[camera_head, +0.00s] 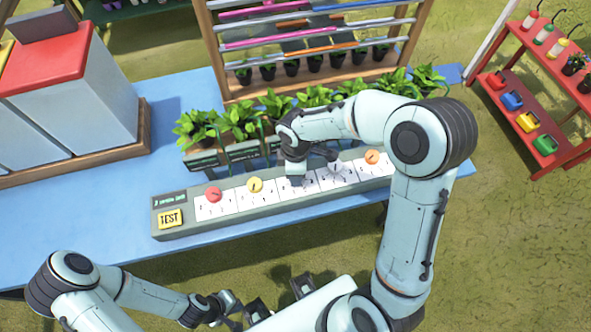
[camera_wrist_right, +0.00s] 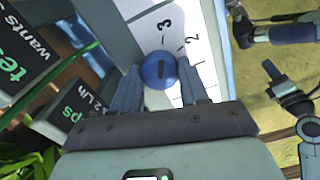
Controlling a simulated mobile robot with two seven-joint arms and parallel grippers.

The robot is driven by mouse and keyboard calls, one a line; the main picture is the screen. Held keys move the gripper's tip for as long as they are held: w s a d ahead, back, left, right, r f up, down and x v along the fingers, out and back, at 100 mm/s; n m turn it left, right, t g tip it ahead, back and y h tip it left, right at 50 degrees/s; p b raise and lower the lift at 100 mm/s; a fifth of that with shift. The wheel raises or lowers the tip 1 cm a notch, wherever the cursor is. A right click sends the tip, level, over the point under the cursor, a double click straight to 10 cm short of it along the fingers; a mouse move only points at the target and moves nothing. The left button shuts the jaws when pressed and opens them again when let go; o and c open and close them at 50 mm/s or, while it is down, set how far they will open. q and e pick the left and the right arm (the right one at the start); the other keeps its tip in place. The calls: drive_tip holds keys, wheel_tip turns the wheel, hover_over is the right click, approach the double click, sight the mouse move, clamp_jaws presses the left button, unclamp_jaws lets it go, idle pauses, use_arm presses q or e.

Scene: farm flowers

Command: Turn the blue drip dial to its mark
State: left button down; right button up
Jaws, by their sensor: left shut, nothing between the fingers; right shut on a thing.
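The blue drip dial (camera_wrist_right: 160,70) is a round knob with a dark line on its face, on a white scale panel (camera_wrist_right: 205,50) with the numbers 3 and 2 in view. My right gripper (camera_wrist_right: 162,85) is shut on the dial, one finger on each side. In the head view, my right gripper (camera_head: 303,170) reaches down over the middle of the long grey dial box (camera_head: 185,232) and hides the blue dial. Which mark is the target cannot be told. My left gripper (camera_head: 238,312) is shut and empty, low in front of the table.
The box also has a red dial (camera_head: 213,194), a yellow dial (camera_head: 255,185), an orange dial (camera_head: 372,157) and a yellow TEST button (camera_head: 170,218). Potted plants (camera_head: 240,120) stand right behind it. A wooden rack (camera_head: 310,85) stands farther back.

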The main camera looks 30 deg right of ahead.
drive_tip(key=o, duration=1.1)
drive_tip(key=shift+r, duration=0.15)
use_arm(q)
drive_tip(key=shift+w+r+p, duration=0.55)
drive_tip(key=shift+r+p, duration=0.2)
drive_tip(key=shift+r, duration=0.15)
use_arm(e)
wheel_tip(320, 180, up, 13)
drive_tip(key=shift+r, duration=0.1)
use_arm(q)
drive_tip(key=shift+s, duration=0.1)
